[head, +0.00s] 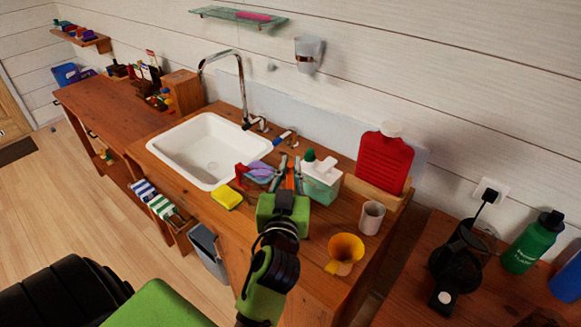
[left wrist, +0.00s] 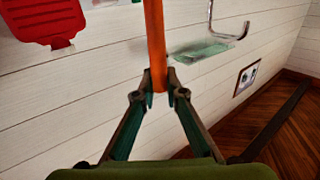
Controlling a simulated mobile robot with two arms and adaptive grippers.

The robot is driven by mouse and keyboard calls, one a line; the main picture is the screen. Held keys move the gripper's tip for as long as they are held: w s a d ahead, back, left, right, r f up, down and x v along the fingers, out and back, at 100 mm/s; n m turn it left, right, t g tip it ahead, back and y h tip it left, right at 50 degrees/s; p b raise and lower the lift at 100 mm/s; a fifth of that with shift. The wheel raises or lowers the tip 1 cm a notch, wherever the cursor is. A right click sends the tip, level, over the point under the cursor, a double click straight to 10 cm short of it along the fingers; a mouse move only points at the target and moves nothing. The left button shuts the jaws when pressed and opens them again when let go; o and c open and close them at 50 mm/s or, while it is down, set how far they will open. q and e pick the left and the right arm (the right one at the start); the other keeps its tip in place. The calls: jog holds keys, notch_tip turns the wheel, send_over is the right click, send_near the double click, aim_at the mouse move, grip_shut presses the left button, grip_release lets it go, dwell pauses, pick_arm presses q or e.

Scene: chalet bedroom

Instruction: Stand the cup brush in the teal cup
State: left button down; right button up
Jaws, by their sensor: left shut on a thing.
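My left gripper (head: 289,176) is over the counter right of the sink. It is shut on an orange stick, which I take as the handle of the cup brush (head: 290,182). In the left wrist view the handle (left wrist: 155,45) runs up from between the fingertips (left wrist: 157,92); its brush end is out of that picture. A pale container with teal tones and a dark green top (head: 322,182) stands just right of the gripper. I cannot tell if it is the teal cup, and no other clear teal cup shows. My right gripper is not in view.
A yellow sponge (head: 227,197) and a purple-and-red item (head: 258,171) lie by the white sink (head: 200,147). The faucet (head: 243,92) rises behind the sink.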

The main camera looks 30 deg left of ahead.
aim_at(291, 181)
pick_arm(q)
jog(key=shift+d+f+n+b, duration=0.15)
jog(key=shift+f+n+b, duration=0.15)
jog(key=shift+f+b, duration=1.45)
jog(key=shift+f, duration=0.15)
jog(key=c, duration=2)
grip_release()
